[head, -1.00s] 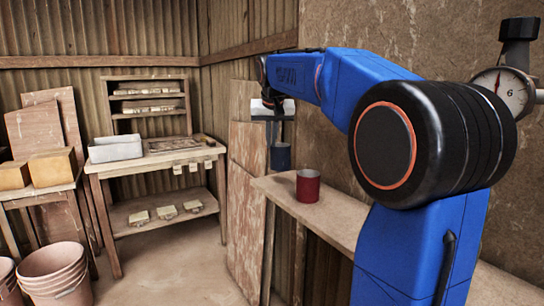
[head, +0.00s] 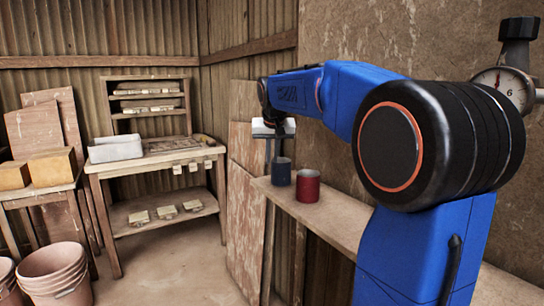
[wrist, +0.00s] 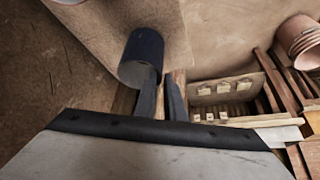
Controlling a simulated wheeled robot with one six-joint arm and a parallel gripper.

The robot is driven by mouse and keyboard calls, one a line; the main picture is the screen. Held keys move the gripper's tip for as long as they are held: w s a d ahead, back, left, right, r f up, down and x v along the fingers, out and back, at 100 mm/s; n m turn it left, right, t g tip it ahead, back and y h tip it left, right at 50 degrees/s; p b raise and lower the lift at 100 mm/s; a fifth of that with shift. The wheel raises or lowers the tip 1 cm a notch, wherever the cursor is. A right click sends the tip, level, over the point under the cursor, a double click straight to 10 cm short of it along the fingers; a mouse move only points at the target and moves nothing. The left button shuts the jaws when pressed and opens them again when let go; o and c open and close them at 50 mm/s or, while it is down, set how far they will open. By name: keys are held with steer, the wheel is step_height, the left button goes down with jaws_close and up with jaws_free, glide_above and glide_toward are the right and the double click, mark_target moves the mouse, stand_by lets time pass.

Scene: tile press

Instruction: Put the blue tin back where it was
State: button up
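The blue tin (head: 281,172) is upright at the far end of the wall ledge (head: 330,222), just left of the red tin (head: 308,186). It looks to be on the ledge or a hair above it; I cannot tell which. My gripper (head: 273,150) is above the blue tin, fingers pointing down. In the wrist view the blue tin (wrist: 143,52) is at the fingertips (wrist: 160,82), one finger over its mouth and the other beside its wall. The fingers seem shut on its rim, with a narrow gap between them.
A wooden bench (head: 160,160) with a pale tray (head: 116,148) stands in the far corner. Pink buckets (head: 55,273) are at lower left. A dial gauge (head: 500,82) is at right. The ledge in front of the red tin looks clear.

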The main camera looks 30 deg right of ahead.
steer(key=shift+o, duration=0.9)
steer(key=shift+r, duration=0.1)
steer(key=shift+r, duration=0.15)
steer(key=v, duration=1.1)
steer(key=shift+s+r, duration=0.25)
steer(key=shift+r, duration=0.05)
steer(key=shift+a, duration=0.2)
steer(key=s+a+f+n, duration=0.1)
steer(key=s+a+f, duration=0.3)
steer(key=s+f, duration=0.7)
steer(key=s+a+f+n+y, duration=0.1)
steer(key=s+a+f, duration=0.3)
steer(key=s+f, duration=0.7)
steer(key=s+a+f+n+y, duration=0.1)
steer(key=s+a+f+n, duration=0.2)
steer(key=s+f, duration=0.8)
steer(key=shift+a, duration=1)
steer(key=shift+f, duration=0.1)
